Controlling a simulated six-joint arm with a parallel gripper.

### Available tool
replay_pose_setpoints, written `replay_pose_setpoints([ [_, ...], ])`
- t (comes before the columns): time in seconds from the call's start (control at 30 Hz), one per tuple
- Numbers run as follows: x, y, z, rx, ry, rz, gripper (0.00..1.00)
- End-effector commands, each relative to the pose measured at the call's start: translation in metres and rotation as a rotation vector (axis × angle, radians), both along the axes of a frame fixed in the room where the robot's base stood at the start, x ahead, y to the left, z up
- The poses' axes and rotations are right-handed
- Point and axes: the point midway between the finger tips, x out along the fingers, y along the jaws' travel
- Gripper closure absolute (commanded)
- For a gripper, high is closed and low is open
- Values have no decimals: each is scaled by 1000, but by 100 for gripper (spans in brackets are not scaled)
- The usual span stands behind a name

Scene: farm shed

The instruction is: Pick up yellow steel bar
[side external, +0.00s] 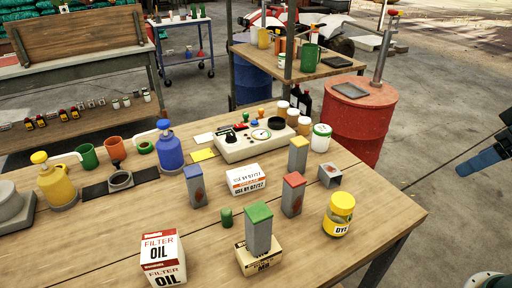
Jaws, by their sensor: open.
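The yellow steel bar (298,158) is a grey upright block with a yellow top. It stands on the wooden table, behind the red-topped bar (292,198) and to the left of a small grey block (329,176). Its lower part shows, with no gripper near it. My gripper (488,158) shows as blue and dark parts at the right edge, partly cut off by the frame. It is open and empty, well to the right of the bar and clear of the table.
A blue-topped bar (195,188), a green-topped bar (258,230), a white box (246,180) and a yellow-lidded jar (339,214) stand nearby. A control box (252,140) and several jars stand behind the bar. A red drum (358,125) stands beyond the table.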

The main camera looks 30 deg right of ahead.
Motion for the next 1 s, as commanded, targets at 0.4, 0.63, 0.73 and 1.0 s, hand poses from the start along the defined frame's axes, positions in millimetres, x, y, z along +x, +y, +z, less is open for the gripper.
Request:
replay_pose_setpoints([
  [0.4, 57, 4, 29, 108, 80, -207, 38],
  [0.63, 106, 9, 42, 182, 137, -380, 38],
  [0.73, 127, 12, 44, 209, 164, -456, 38],
  [1.0, 188, 20, 41, 273, 226, -665, 38],
])
